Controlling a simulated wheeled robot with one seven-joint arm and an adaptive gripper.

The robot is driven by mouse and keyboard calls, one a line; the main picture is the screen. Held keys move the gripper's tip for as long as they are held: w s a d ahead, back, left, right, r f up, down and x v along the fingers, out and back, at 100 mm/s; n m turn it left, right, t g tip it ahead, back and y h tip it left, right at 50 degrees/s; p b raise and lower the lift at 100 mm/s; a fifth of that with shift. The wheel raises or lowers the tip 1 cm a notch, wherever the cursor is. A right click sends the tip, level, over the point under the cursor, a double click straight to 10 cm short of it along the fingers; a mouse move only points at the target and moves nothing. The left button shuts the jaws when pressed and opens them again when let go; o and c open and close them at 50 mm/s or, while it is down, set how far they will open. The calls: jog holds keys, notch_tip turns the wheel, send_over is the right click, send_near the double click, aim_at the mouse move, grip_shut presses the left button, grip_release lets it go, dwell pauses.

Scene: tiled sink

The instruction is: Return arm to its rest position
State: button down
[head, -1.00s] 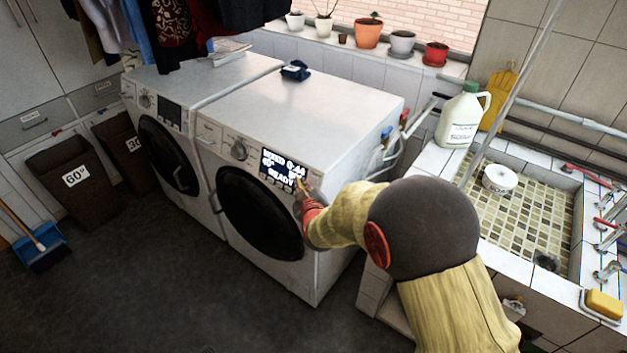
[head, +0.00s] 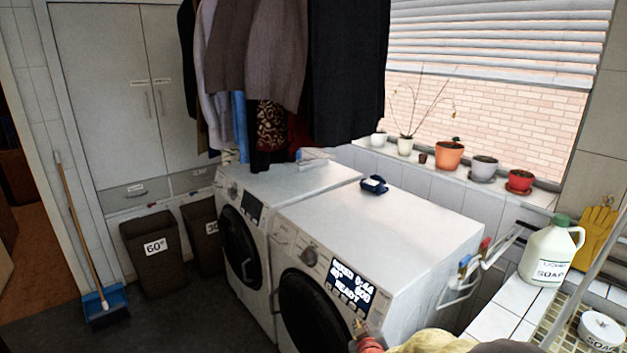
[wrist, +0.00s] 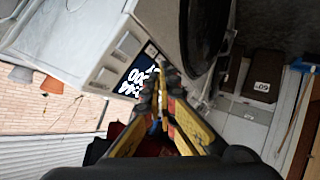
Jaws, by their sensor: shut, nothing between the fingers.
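My gripper (head: 362,328) shows at the bottom edge of the head view, with most of my arm out of frame. It is close in front of the right washing machine (head: 400,240), below its lit display (head: 352,285). The display shows text that ends in READY. In the wrist view my gripper (wrist: 158,78) points toward the same display (wrist: 135,82), with its fingers together and empty. I cannot tell whether the fingertips touch the machine's front.
A second washing machine (head: 250,215) stands to the left, with hanging clothes above it. Brown bins (head: 152,255) and a broom (head: 75,225) stand at the far left. A soap jug (head: 550,250) is on the tiled ledge at right. Dark floor is open at lower left.

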jog(key=s+a+f+m+g, duration=0.1)
jog(key=s+a+f+g, duration=0.1)
jog(key=s+f+g, duration=0.35)
jog(key=s+r+m+g+y, duration=0.1)
jog(key=s+r, duration=0.3)
jog(key=s, duration=0.3)
jog(key=s+r+m+g, duration=0.1)
jog(key=s+r, duration=0.3)
jog(key=s, duration=0.2)
jog(key=s+d+r, duration=0.2)
jog(key=s+r, duration=0.7)
jog(key=r, duration=0.1)
jog(key=s+d+r+m+t, duration=0.1)
jog(key=s+d+r, duration=0.1)
jog(key=s+r, duration=0.6)
jog(key=shift+s+d+r+m, duration=0.3)
jog(key=shift+s+r, duration=0.05)
jog(key=shift+r, duration=0.55)
